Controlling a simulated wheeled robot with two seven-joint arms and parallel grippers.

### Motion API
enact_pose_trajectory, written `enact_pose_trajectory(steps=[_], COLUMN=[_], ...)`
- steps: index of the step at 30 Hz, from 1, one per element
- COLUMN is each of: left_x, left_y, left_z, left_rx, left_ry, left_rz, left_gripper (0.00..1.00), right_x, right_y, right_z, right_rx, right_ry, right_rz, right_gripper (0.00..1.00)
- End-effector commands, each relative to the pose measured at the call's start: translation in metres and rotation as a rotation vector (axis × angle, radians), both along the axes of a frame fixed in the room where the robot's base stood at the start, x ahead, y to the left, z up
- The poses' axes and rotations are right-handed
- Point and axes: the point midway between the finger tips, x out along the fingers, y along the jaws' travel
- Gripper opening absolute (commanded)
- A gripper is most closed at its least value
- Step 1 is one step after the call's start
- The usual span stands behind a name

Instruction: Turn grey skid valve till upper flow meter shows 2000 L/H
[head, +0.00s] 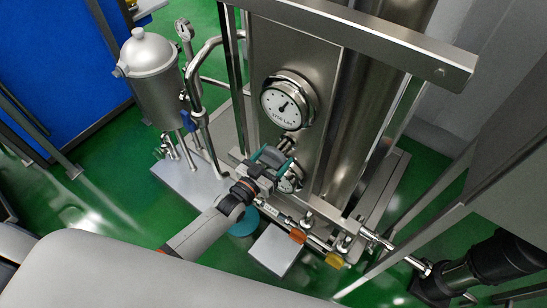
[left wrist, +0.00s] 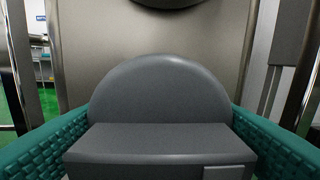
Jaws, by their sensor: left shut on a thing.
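The grey skid valve (left wrist: 160,145) fills the middle of the left wrist view, a rounded grey handle with a flat step in front. My left gripper (head: 276,160) has a teal-padded finger on each side of it and is shut on it. In the head view the gripper mostly hides the valve. The upper flow meter (head: 283,104) is a round white dial in a steel rim on the skid's front, above the gripper. Its dark needle shows, but the scale is too small to read. My right gripper is not in view.
Pipes with orange (head: 298,236) and yellow (head: 334,260) parts run low at the front. A steel tank (head: 152,78) stands to the left. A steel bar (head: 365,38) crosses above the upper meter.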

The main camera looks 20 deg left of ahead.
Motion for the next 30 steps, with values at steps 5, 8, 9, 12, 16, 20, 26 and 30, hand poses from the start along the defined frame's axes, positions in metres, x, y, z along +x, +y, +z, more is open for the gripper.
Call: enact_pose_trajectory(steps=[5,8,9,12,16,20,26,30], left_x=[-0.0006,-0.0006,-0.0006,-0.0006,-0.0007,-0.0007,-0.0005,-0.0011], left_y=[-0.0001,-0.0002,-0.0002,-0.0002,-0.0001,-0.0001,-0.0001,0.0002], left_z=[-0.0011,-0.0012,-0.0012,-0.0012,-0.0012,-0.0012,-0.0008,-0.0007], left_rx=[-0.038,-0.048,-0.05,-0.052,-0.051,-0.05,-0.05,-0.05], left_ry=[0.017,0.021,0.021,0.022,0.022,0.021,0.02,0.019], left_rz=[0.0,0.0,-0.001,-0.001,0.0,-0.001,0.0,0.0], left_gripper=[0.5,0.5,0.5,0.5,0.5,0.74,0.84,0.84], right_x=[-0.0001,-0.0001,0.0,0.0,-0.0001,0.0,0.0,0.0], right_y=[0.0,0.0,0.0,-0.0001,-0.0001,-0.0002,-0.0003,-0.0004], right_z=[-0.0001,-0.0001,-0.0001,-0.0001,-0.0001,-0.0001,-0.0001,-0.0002], right_rx=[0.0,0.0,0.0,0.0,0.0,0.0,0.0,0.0], right_ry=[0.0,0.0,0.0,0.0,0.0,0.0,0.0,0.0], right_rz=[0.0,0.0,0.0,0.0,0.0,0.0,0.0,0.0], right_gripper=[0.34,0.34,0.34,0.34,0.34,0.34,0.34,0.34])
